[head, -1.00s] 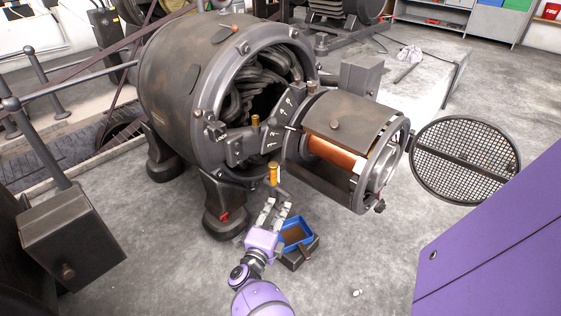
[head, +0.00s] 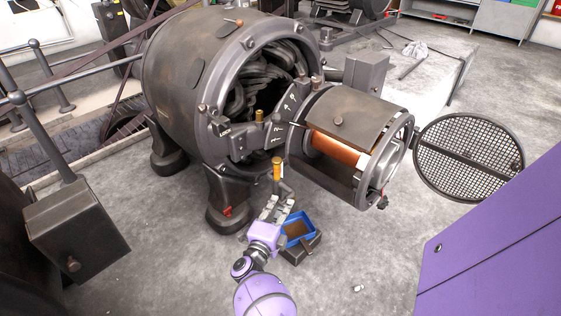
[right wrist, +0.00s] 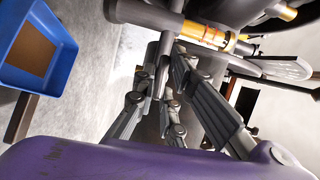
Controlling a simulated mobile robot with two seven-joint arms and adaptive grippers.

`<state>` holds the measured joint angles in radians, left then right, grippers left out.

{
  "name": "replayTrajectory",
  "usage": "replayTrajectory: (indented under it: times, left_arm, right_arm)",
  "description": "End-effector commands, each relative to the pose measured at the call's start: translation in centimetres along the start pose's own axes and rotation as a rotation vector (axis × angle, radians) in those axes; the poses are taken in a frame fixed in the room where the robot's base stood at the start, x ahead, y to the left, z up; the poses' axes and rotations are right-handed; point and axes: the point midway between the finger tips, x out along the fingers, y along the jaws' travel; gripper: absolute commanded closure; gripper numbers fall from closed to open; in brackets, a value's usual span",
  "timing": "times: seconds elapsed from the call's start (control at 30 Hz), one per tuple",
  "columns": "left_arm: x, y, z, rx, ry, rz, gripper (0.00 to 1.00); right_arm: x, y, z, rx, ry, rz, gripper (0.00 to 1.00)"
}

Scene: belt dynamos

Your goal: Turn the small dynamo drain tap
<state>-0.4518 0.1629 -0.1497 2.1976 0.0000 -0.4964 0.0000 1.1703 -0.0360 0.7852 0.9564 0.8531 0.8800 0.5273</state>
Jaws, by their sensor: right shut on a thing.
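The drain tap shows in the head view as an upright brass fitting (head: 277,168) on a grey pipe under the front of the dynamo (head: 185,75). In the right wrist view the brass part (right wrist: 230,42) lies beyond my fingers, with a grey lever (right wrist: 161,72) beside it. My right gripper (head: 278,208) is just below the brass fitting. In the right wrist view its fingers (right wrist: 160,95) are shut on the grey lever; their exact contact is partly hidden. My left gripper is not in view.
A blue-lined tray (head: 298,229) stands on the floor right beside my right gripper. The armature drum (head: 345,118) juts out above right, with a round mesh cover (head: 468,157) beyond it. A dark box on a post (head: 75,238) stands at left. The floor in front is mostly clear.

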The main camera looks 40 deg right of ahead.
Motion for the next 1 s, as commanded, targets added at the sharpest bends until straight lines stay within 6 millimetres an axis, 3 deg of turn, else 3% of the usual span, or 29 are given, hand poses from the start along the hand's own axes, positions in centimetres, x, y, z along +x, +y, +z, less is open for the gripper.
replayTrajectory:
  times: [0.5,1.0]
  left_arm:
    - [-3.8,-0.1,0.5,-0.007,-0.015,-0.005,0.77]
    - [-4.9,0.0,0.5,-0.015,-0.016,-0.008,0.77]
  right_arm:
    - [0.0,-0.7,0.1,-0.305,0.001,0.125,1.00]
    - [0.1,-0.5,0.1,-0.430,0.001,0.175,1.00]
